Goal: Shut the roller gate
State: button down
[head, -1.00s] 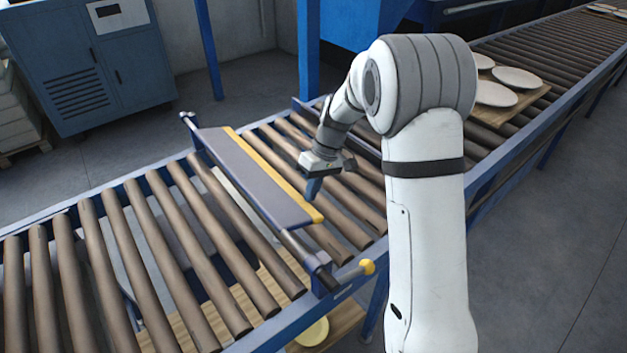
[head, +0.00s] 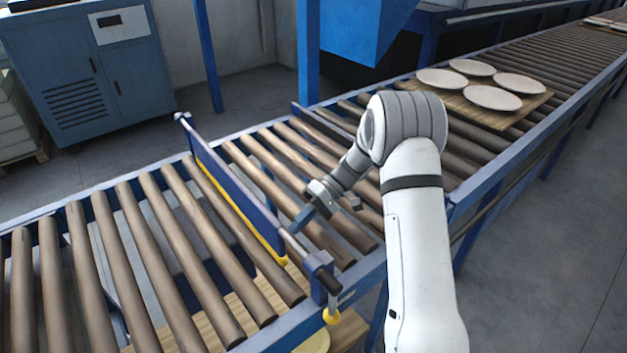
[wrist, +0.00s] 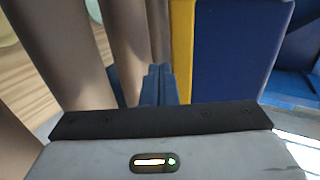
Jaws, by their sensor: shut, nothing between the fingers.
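The roller gate (head: 240,198) lies across the rollers as a long blue panel. It hangs steeply down from its hinge bar, with its yellow edge (head: 240,219) low, close to the rollers. A lever with a yellow knob (head: 331,316) points down at the near end of the bar. My gripper (head: 300,221) is shut and empty, just right of the gate's near end. In the wrist view the blue fingers (wrist: 160,85) are together beside the yellow edge (wrist: 182,50) and blue panel (wrist: 235,50). I cannot tell if they touch it.
Bare rollers (head: 130,235) lie left of the gate. A wooden board (head: 530,103) with several plates stands on the conveyor at the back right. A blue cabinet (head: 90,75) and blue posts stand behind the conveyor.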

aim_at(340, 202)
jog(key=shift+s+a+f, duration=0.15)
jog(key=shift+a+f, duration=0.05)
jog(key=shift+f, duration=0.05)
dwell(0.5)
jog(key=w+d, duration=0.2)
jog(key=d, duration=0.2)
jog(key=w+d, duration=0.3)
jog(key=w+d+b, duration=0.1)
jog(key=w+d, duration=0.2)
jog(key=d, duration=0.1)
jog(key=shift+d, duration=0.3)
